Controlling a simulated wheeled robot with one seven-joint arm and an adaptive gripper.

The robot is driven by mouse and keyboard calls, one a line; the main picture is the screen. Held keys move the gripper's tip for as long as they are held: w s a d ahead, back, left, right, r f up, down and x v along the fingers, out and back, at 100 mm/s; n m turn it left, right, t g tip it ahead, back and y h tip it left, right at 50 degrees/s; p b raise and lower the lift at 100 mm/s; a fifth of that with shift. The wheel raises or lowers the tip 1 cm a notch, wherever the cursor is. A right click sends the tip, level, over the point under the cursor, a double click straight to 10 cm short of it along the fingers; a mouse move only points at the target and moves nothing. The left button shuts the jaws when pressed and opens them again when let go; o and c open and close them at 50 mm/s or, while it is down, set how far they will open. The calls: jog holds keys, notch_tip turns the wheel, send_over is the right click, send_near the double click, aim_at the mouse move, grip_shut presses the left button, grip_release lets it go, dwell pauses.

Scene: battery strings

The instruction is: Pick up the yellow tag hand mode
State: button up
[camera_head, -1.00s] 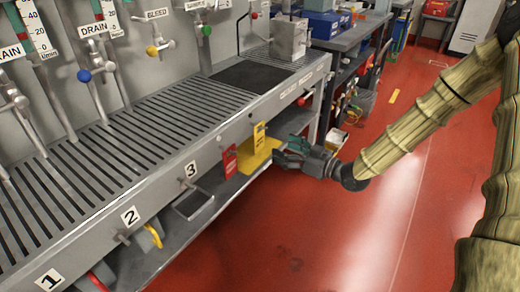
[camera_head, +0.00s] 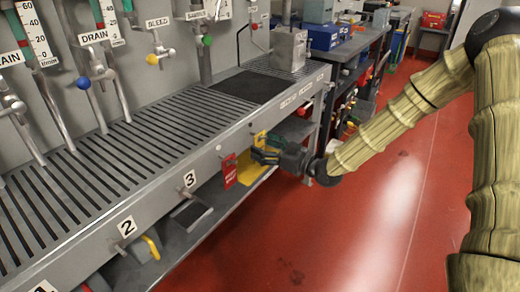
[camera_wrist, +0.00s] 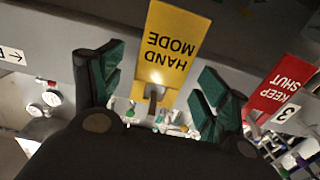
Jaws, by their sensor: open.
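The yellow tag reading HAND MODE (camera_wrist: 172,48) hangs on a hook on the front face of the grey bench and appears upside down in the wrist view. In the head view the yellow tag (camera_head: 259,138) is partly hidden behind my gripper (camera_head: 264,156). My gripper is open and empty, with its two green-padded fingers (camera_wrist: 162,72) on either side of the tag's lower part in the picture. I cannot tell whether either finger touches the tag.
A red KEEP SHUT tag (camera_wrist: 282,92) hangs close beside the yellow one and also shows in the head view (camera_head: 229,170). The red floor (camera_head: 330,240) is clear.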

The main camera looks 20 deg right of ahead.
jog(key=shift+x, duration=1.1)
jog(key=c, duration=1)
jog(key=shift+o, duration=0.2)
